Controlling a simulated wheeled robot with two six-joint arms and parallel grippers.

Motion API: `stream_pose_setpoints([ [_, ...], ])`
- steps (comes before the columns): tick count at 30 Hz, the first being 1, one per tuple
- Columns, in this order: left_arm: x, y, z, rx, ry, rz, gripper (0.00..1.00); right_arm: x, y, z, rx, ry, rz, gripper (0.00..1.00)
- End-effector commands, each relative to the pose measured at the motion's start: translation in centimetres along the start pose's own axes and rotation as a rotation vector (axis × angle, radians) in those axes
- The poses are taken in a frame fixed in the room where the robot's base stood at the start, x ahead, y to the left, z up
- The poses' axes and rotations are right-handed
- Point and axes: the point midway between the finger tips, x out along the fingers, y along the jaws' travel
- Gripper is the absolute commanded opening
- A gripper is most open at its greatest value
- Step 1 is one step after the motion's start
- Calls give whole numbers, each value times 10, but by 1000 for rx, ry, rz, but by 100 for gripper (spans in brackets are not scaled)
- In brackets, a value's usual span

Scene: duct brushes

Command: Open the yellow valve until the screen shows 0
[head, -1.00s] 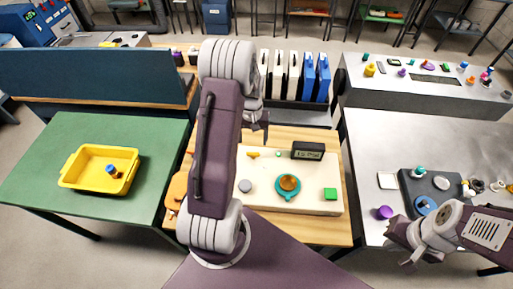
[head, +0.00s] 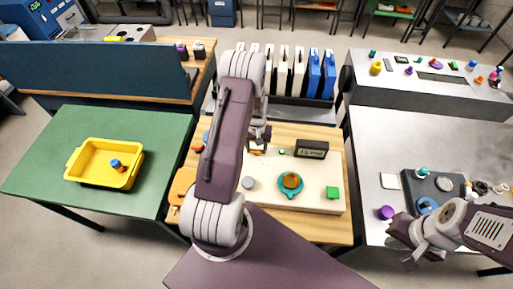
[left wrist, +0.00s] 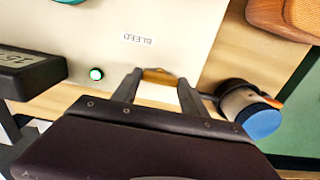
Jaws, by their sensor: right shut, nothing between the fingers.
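The yellow valve (left wrist: 158,76) is a small yellow-orange handle on the cream board (left wrist: 90,30), near the printed word BLEED. In the left wrist view its handle lies between the tips of my left gripper (left wrist: 159,80), whose fingers are apart. Contact cannot be told. In the head view my left gripper (head: 259,136) is at the valve (head: 257,151), partly covering it. The dark screen (head: 311,149) stands on the board to the right; its small digits seem to start with 15. My right gripper (head: 411,262) is shut and empty at the lower right.
A green light (left wrist: 96,74) glows beside the valve. A blue-capped cylinder (left wrist: 262,122) lies close to my left gripper's right finger.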

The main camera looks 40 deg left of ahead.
Motion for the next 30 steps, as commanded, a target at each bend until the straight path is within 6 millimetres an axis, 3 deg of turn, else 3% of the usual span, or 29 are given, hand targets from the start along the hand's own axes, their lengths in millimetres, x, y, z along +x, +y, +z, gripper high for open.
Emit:
stream_pose_setpoints([
  [13,-1,0,0,-96,-1,0,10,2,0,0,0,0,0,0],
  [30,-1,0,0,-607,1,0,10,8,0,1,0,0,0,0],
])
